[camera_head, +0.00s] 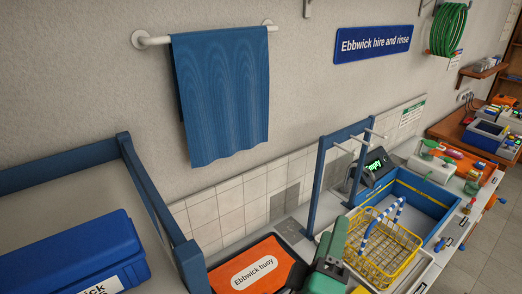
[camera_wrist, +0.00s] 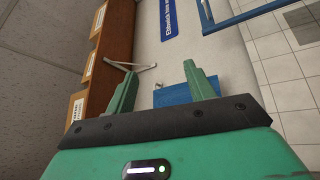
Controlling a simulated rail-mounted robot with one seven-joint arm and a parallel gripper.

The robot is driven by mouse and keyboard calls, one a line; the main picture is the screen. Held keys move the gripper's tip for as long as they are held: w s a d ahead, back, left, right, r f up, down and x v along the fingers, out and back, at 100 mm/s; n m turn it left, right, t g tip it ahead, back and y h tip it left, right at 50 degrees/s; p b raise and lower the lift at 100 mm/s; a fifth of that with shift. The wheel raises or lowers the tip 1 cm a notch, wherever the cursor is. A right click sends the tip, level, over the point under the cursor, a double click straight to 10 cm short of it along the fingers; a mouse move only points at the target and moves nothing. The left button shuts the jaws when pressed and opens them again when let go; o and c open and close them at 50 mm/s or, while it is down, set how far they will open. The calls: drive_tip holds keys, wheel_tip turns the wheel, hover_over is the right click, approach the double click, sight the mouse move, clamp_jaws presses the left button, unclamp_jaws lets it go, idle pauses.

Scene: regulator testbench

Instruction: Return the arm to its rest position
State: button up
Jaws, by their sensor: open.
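My gripper (camera_wrist: 160,73) shows in the wrist view with its two green fingers spread apart. Nothing is between the fingertips. Beyond the fingers are the wall and part of a blue towel (camera_wrist: 202,90), partly hidden by the right finger. In the head view, green and dark parts of my arm (camera_head: 330,262) stand at the bottom centre, in front of the bench.
A yellow wire basket (camera_head: 383,262) and a blue basin (camera_head: 425,203) are right of my arm. A blue rack (camera_head: 316,190) stands behind it. The towel (camera_head: 222,95) hangs on a wall rail. A wooden shelf (camera_wrist: 108,52) holds boxes.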

drive_tip(key=s+a+r+m+t+y+p, duration=0.1)
drive_tip(key=s+a+r+m+t+y, duration=0.1)
drive_tip(key=r, duration=0.7)
drive_tip(key=s+a+r+m+t+y+p, duration=0.2)
drive_tip(key=s+a+r+m+y, duration=0.2)
drive_tip(key=r, duration=0.6)
drive_tip(key=s+a+r+m+t+y+p, duration=0.1)
drive_tip(key=s+a+r+m+y, duration=0.2)
drive_tip(key=s+a+r, duration=0.3)
wheel_tip(320, 180, up, 3)
drive_tip(key=shift+s+r+m+t, duration=0.2)
drive_tip(key=shift+s+m+t, duration=0.1)
drive_tip(key=shift+m+t, duration=0.1)
idle(0.4)
